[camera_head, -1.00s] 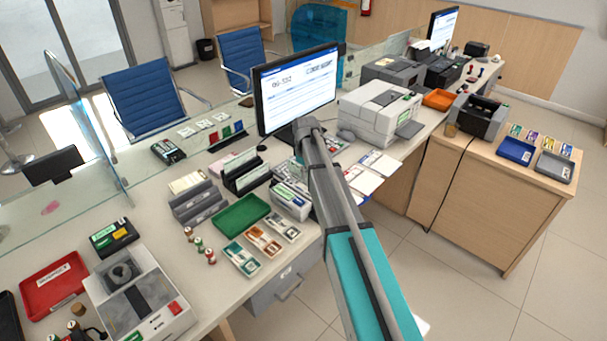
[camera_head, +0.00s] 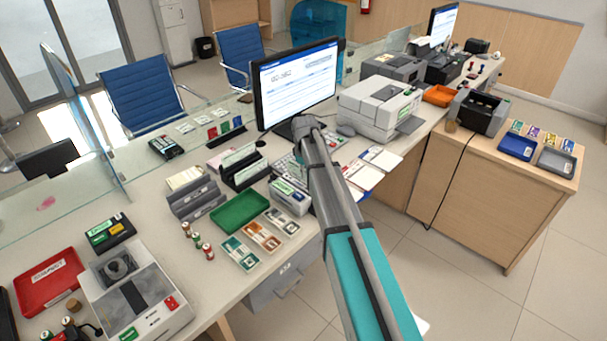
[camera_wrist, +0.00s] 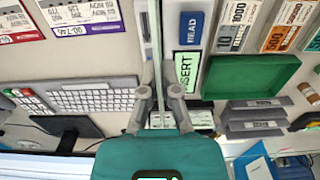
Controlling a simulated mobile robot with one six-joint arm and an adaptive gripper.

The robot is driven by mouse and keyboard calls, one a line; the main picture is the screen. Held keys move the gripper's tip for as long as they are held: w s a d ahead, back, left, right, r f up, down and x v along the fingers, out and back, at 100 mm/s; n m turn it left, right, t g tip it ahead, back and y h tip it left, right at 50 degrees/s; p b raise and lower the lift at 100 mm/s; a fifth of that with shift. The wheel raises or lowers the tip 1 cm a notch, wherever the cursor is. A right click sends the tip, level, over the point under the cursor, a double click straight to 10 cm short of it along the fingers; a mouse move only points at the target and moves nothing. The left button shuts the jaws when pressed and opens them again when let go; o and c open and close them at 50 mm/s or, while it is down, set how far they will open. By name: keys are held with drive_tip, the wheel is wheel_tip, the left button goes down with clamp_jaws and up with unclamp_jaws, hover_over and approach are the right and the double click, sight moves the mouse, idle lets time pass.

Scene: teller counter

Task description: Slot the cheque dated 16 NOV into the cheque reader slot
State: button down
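The cheque reader (camera_head: 290,195) is a small pale unit on the counter beside the arm. In the wrist view its blue READ panel (camera_wrist: 191,28) and green INSERT label (camera_wrist: 187,72) lie just right of my gripper. My gripper (camera_wrist: 160,92) has its fingers close together on a thin sheet, the cheque (camera_wrist: 156,40), seen edge-on alongside the reader. Its date does not show, and I cannot tell whether its lower edge is inside the slot. In the head view my arm hides the fingers. Another cheque with a purple band (camera_wrist: 85,22) lies flat at the left.
A keyboard (camera_wrist: 92,101) and monitor (camera_head: 296,85) stand near the gripper. A green tray (camera_head: 240,212), grey file holders (camera_head: 197,200) and banknote stacks (camera_head: 262,237) lie left of the reader. A white printer (camera_head: 380,108) stands to the right.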

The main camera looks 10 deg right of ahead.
sight(304, 187)
drive_tip(key=shift+f+b, duration=3.15)
drive_tip(key=shift+f, duration=0.15)
drive_tip(key=shift+f, duration=0.1)
drive_tip(key=c, duration=0.7)
unclamp_jaws()
drive_tip(key=shift+r+p, duration=3.45)
drive_tip(key=shift+r, duration=0.1)
drive_tip(key=s+m, duration=0.2)
drive_tip(key=s, duration=0.7)
drive_tip(key=s+m, duration=0.2)
drive_tip(key=s, duration=0.8)
drive_tip(key=s+m, duration=0.3)
drive_tip(key=s, duration=0.7)
drive_tip(key=shift+a, duration=0.2)
